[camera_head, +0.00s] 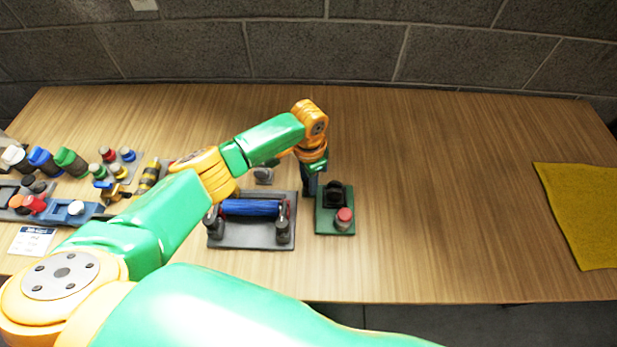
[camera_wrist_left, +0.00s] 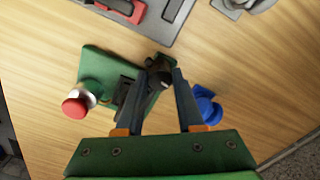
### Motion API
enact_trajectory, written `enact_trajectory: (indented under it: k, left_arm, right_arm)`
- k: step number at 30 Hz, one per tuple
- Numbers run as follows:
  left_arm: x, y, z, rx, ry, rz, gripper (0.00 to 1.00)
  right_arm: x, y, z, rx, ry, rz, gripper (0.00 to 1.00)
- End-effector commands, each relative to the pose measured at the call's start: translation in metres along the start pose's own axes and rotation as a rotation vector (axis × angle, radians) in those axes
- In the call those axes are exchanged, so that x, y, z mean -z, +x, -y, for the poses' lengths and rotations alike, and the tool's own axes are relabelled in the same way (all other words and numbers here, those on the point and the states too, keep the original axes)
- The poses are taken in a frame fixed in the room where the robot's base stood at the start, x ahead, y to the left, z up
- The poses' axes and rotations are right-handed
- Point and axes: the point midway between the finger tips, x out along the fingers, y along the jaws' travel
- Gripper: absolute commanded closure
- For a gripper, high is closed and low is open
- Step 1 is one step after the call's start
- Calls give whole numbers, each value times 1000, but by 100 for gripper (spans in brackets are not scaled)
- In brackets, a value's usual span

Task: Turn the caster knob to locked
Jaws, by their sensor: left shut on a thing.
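My left gripper (camera_head: 309,188) reaches down at the left edge of a small green base (camera_head: 346,227). In the left wrist view the fingers of my left gripper (camera_wrist_left: 166,72) are closed around a small dark knob (camera_wrist_left: 160,76) at the far corner of the green base (camera_wrist_left: 98,62). It looks like the caster knob; the fingers hide part of it, and I cannot read its setting. The base also carries a black block (camera_head: 335,193) and a red button (camera_head: 344,215). My right gripper is out of view.
A grey plate with a blue roller (camera_head: 250,208) lies just left of the base. A blue part (camera_wrist_left: 207,106) sits close beside one finger. Several coloured knobs and switches crowd the table's left side. A yellow cloth (camera_head: 580,215) lies far right; the table between is clear.

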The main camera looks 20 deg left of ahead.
Motion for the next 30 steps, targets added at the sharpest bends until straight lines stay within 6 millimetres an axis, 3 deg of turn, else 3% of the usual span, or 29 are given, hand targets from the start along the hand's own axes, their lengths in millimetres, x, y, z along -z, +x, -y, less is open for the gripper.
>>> enact_trajectory:
  k: [30]
  left_arm:
    - [1,0,0,0,956,-3,100]
  right_arm:
    - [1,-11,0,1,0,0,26]
